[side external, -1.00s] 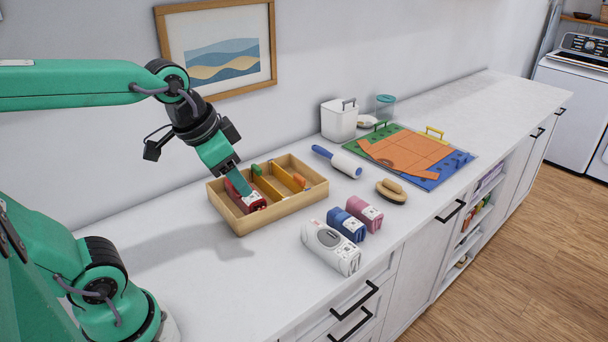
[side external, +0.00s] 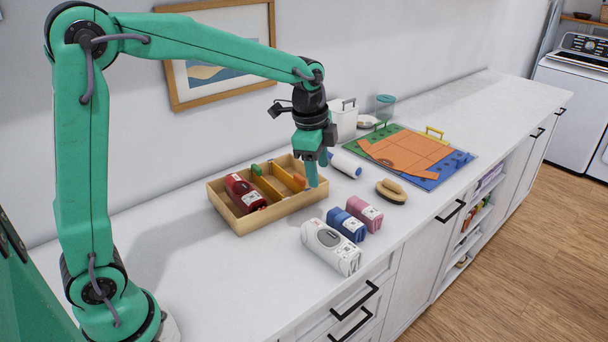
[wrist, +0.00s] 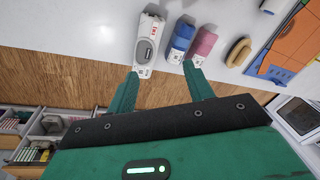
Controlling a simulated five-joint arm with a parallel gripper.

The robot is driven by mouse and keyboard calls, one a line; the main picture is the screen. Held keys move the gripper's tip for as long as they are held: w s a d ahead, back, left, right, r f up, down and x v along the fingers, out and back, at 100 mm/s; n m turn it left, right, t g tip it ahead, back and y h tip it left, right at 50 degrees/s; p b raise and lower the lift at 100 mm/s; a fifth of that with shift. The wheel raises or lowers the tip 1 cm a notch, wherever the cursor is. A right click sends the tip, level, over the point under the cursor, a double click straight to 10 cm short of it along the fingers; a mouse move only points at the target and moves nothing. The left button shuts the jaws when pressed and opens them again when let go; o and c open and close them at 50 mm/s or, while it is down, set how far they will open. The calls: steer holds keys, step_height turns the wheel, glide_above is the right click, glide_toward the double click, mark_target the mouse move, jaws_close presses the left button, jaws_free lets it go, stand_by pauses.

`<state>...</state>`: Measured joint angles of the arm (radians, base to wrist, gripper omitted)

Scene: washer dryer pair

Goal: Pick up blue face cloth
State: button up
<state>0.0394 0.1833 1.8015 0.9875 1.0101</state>
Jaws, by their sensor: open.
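My gripper (side external: 316,172) is open and empty, pointing down above the right end of the wooden tray, behind and above the blue cloth. In the wrist view my gripper (wrist: 161,88) shows its two fingers spread apart.
The wooden tray (side external: 240,229) holds a red roll (side external: 244,193) and yellow-orange dividers. A lint roller (side external: 346,165), a brush (side external: 391,191) and a coloured folding board (side external: 430,182) with an orange cloth lie to the right. The counter left of the tray is clear.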

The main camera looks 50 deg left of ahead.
mark_target(348, 218)
steer(key=w+f+m, duration=0.2)
steer(key=w+f, duration=0.1)
steer(key=f, duration=0.1)
steer(key=w+d+f+m+g, duration=0.1)
steer(key=w+f+m, duration=0.1)
steer(key=w+f, duration=0.1)
steer(key=w+f+m+g, duration=0.1)
steer(key=w+f+m, duration=0.1)
steer(key=f, duration=0.3)
steer(key=shift+w+d+f, duration=0.2)
steer(key=shift+w+d, duration=0.05)
steer(key=shift+w, duration=0.45)
steer(key=shift+f, duration=1.3)
steer(key=shift+f, duration=0.1)
steer(key=shift+f, duration=2.5)
steer(key=c, duration=0.7)
steer(key=shift+c, duration=0.2)
steer(key=shift+r, duration=0.15)
